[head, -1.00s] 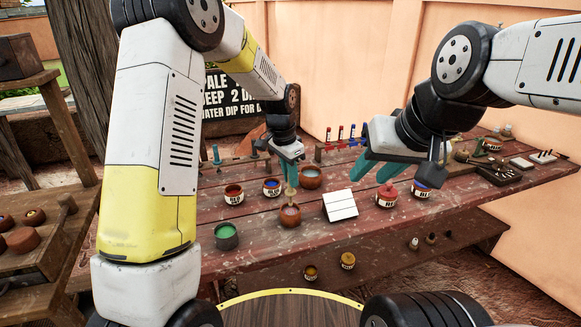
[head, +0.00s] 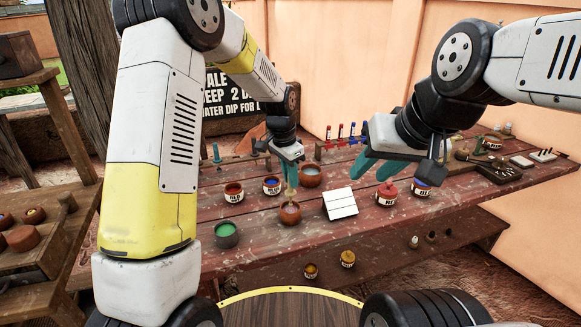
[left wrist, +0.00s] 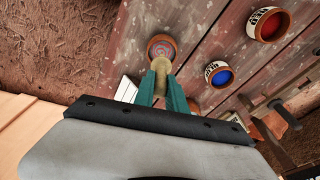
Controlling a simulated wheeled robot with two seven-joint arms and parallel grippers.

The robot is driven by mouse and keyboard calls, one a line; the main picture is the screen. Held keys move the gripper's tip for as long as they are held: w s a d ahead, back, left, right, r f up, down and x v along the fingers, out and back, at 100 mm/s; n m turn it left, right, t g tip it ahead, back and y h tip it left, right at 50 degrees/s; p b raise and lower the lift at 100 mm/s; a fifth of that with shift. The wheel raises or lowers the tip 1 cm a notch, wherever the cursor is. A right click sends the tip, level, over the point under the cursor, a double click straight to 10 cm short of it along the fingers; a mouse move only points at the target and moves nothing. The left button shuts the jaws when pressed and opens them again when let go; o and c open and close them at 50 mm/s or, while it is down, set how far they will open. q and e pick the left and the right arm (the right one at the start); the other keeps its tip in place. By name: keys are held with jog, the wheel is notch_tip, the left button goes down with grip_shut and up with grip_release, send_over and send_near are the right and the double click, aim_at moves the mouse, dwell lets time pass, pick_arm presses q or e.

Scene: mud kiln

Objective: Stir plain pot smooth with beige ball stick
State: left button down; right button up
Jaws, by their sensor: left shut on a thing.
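The plain pot (head: 289,218) is a small terracotta bowl without a label, upright on the red plank table. In the left wrist view the pot (left wrist: 152,43) shows swirled reddish and greenish paint inside. My left gripper (head: 290,172) is above the pot, shut on the beige ball stick (head: 290,193). The stick points down into the pot; its lower end is hidden. The stick also shows between the teal fingers in the left wrist view (left wrist: 162,66). My right gripper (head: 376,172) is open and empty, raised above the table, right of the white tile.
Labelled red (head: 234,193) and blue (head: 272,187) pots and another terracotta pot (head: 311,178) stand behind. More labelled pots stand right, near my right gripper.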

pick_arm(q)
jog(key=shift+f, duration=1.45)
